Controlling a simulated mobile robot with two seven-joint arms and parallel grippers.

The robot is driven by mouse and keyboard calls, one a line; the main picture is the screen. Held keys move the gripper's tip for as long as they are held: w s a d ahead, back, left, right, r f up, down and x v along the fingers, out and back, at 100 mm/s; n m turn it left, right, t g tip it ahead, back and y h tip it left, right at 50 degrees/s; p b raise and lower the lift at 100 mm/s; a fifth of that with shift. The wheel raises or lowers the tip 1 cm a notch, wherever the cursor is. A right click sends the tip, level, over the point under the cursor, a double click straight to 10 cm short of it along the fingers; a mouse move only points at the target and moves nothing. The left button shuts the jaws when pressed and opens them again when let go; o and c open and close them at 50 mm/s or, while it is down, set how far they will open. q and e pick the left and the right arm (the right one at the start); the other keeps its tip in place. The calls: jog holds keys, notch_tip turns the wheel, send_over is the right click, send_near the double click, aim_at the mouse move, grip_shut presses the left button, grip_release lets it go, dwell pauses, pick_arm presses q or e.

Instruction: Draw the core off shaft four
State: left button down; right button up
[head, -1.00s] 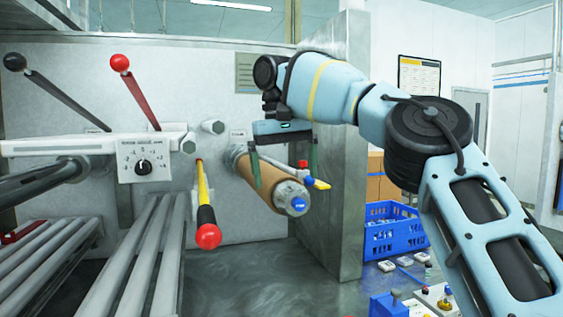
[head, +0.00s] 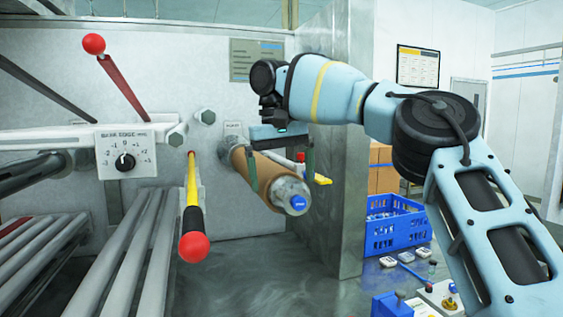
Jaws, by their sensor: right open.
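The brown core (head: 262,184) sits on a shaft that sticks out of the grey machine wall toward me. The grey shaft end with a blue cap (head: 297,202) shows beyond the core's near end. My right gripper (head: 281,182) is open, with one green finger on each side of the core in the picture. I cannot tell whether the fingers touch it. A small plate by the shaft's root (head: 233,128) is too small to read. My left gripper is not in view.
A yellow-and-black lever with a red ball (head: 193,246) stands out left of the core. A red lever (head: 122,86) and a dial plate (head: 126,161) are further left. Grey rollers (head: 118,260) lie low at left. A metal post (head: 342,150) and a blue crate (head: 394,228) are at right.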

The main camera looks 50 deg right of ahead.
jog(key=shift+s+d+f, duration=0.1)
jog(key=shift+f, duration=1.1)
jog(key=shift+s+d+f, duration=0.1)
jog(key=shift+f, duration=1.05)
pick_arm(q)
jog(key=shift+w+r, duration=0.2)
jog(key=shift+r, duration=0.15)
